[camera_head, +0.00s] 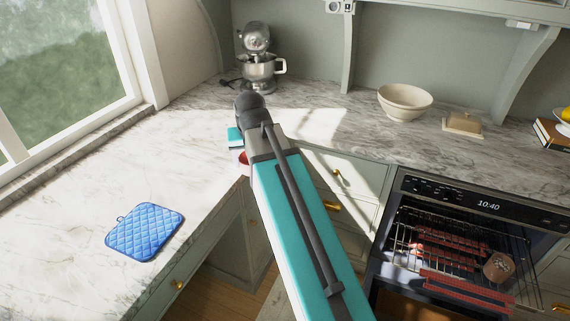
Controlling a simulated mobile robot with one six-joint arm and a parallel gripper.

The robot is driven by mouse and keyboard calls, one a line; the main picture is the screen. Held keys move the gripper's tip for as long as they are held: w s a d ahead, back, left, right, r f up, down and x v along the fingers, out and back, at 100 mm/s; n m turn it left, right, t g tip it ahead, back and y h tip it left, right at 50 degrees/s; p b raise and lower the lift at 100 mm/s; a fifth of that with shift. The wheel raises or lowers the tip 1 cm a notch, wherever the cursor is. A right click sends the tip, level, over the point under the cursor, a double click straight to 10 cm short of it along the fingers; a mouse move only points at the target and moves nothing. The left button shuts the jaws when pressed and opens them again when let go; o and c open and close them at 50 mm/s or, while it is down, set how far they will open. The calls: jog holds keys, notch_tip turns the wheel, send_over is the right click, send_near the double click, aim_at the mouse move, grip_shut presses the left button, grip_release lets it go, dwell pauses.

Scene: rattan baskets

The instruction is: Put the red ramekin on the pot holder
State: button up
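A blue quilted pot holder (145,230) lies flat on the marble counter at the left, with a small hanging loop at its upper left corner. A small red piece, likely the red ramekin (243,158), shows at the left edge of my teal arm near the inner counter corner. Most of it is hidden by the arm.
A stand mixer (260,65) stands at the back corner. A cream bowl (405,101) and a butter dish (463,124) are on the back counter. An open oven (450,245) with racks is at the right. The counter around the pot holder is clear.

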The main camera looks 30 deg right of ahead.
jog(key=w+a+r+n+y+p, duration=0.1)
jog(key=a+r+n, duration=0.2)
jog(key=a, duration=0.6)
notch_tip(320, 180, up, 2)
jog(key=shift+a+r, duration=0.1)
jog(key=shift+a, duration=0.1)
jog(key=shift+w, duration=0.1)
